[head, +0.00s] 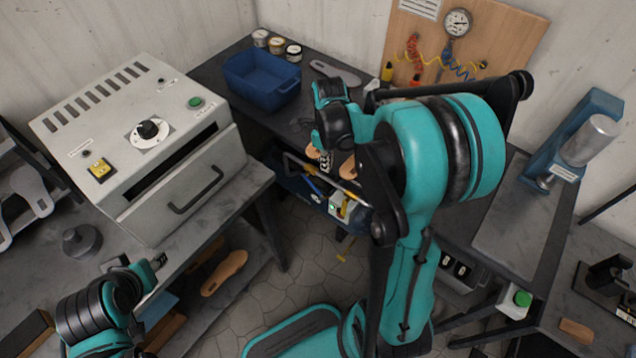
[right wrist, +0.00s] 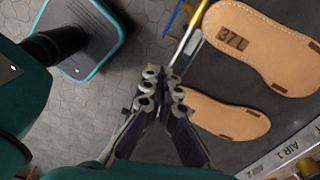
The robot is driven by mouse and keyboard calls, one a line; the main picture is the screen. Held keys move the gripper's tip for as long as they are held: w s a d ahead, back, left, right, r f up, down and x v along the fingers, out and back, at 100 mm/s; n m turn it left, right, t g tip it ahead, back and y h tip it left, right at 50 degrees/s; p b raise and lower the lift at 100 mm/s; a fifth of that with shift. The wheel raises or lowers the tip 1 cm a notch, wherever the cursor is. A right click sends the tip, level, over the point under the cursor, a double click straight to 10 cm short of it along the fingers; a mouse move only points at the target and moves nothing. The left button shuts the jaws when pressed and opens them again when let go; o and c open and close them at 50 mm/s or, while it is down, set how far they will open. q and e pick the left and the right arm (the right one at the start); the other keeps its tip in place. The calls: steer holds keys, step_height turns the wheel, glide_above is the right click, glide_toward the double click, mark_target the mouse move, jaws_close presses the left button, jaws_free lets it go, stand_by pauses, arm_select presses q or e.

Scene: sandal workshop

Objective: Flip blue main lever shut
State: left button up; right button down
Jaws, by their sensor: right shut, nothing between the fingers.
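A narrow blue bar that looks like the blue main lever (head: 312,187) shows under the far bench, beside a small box with a yellow part (head: 344,209). Its exact position, open or shut, is too small to tell. A blue strip (right wrist: 181,16) also shows at the top of the right wrist view. My right gripper (right wrist: 163,84) is shut and empty, its tips below a yellow and silver rod (right wrist: 190,38) in that picture. In the head view its fingers (head: 326,160) are small and partly hidden near the soles. My left gripper (head: 156,264) is at lower left, its jaws unclear.
Tan soles (right wrist: 250,45) lie close to my right gripper. A blue bin (head: 262,82) stands on the far bench. A white oven (head: 150,150) stands at left. Tiled floor (head: 290,275) is open between benches.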

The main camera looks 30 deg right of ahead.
steer(key=m, duration=0.2)
steer(key=b, duration=0.4)
glide_above(318, 190)
steer(key=s, duration=0.2)
step_height(318, 190, down, 9)
steer(key=f, duration=0.1)
steer(key=w+f+b, duration=0.1)
steer(key=f, duration=0.1)
steer(key=shift+w+d+f, duration=0.1)
steer(key=shift+w+f, duration=0.05)
steer(key=shift+w, duration=0.2)
steer(key=shift+w+f+b, duration=0.25)
steer(key=shift+b, duration=0.1)
